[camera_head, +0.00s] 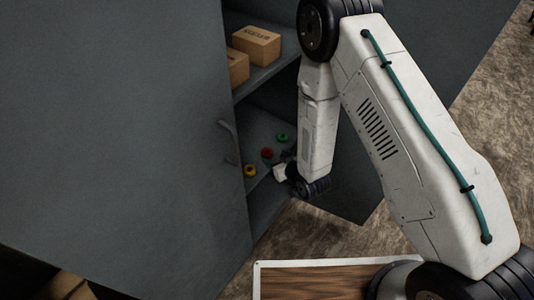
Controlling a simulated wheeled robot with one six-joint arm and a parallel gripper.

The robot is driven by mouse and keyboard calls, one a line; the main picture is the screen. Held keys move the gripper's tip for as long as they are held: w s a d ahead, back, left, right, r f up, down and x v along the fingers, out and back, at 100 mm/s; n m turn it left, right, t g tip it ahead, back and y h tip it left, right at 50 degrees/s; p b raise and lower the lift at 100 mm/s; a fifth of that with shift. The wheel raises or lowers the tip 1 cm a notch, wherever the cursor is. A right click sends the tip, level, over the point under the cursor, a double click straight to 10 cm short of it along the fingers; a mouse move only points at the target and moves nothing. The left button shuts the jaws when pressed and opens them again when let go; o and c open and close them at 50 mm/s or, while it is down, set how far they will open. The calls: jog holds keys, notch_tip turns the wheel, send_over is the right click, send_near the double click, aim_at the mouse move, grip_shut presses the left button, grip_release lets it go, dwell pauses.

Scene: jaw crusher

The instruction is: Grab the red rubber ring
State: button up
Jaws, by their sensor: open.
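The red rubber ring (267,153) lies on a lower shelf (258,125) inside the grey cabinet, in the head view. A green ring (282,137) lies behind it to the right, and a yellow ring (250,171) lies in front of it to the left. My gripper (275,162) reaches into the cabinet just below and to the right of the red ring. It is open, and its fingers are small and dark here. I cannot tell whether they touch the ring.
Two cardboard boxes (257,45) stand on the shelf above. The cabinet's left door (120,130) with its handle (229,140) is beside the opening, and the right door (350,185) stands open behind my arm. The brown floor (300,232) is clear in front.

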aim_at(268, 153)
jog(key=x, duration=0.4)
jog(key=shift+s+a+r, duration=0.15)
jog(key=shift+a+r, duration=0.05)
jog(key=shift+a, duration=0.1)
jog(key=shift+w+a+f, duration=0.2)
jog(key=shift+w+f, duration=0.1)
jog(key=shift+w, duration=0.15)
jog(key=c, duration=1)
jog(key=shift+c, duration=0.2)
jog(key=shift+r, duration=0.1)
